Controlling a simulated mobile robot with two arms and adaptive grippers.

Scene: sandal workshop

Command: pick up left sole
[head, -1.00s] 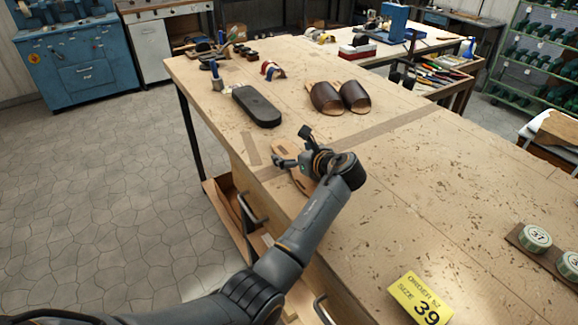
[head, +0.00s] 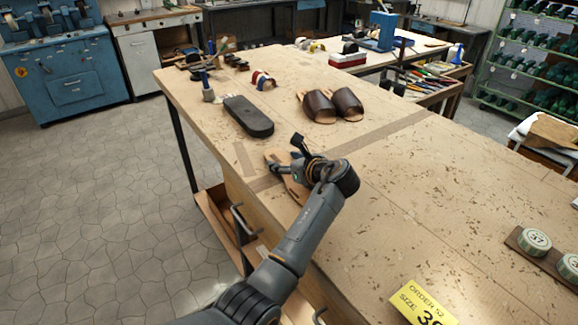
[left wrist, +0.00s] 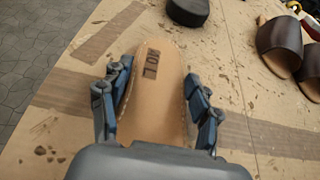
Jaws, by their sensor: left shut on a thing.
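The left sole (left wrist: 152,95) is a flat tan piece with a rounded end and a dark stamped mark. It lies lengthwise between the two fingers of my left gripper (left wrist: 158,82), which is shut on its long edges. In the head view the sole (head: 296,190) shows partly under my left gripper (head: 288,156), at the workbench's left edge. The gripper and wrist hide much of it there. I cannot tell whether it touches the bench or is slightly above it. My right gripper is not in view.
A dark sole-shaped block (head: 248,116) lies beyond the gripper on the workbench (head: 400,200). Brown sandals (head: 320,107) stand to its right. A yellow order card (head: 422,304) and round tins (head: 534,239) are at the near right. The middle of the bench is clear.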

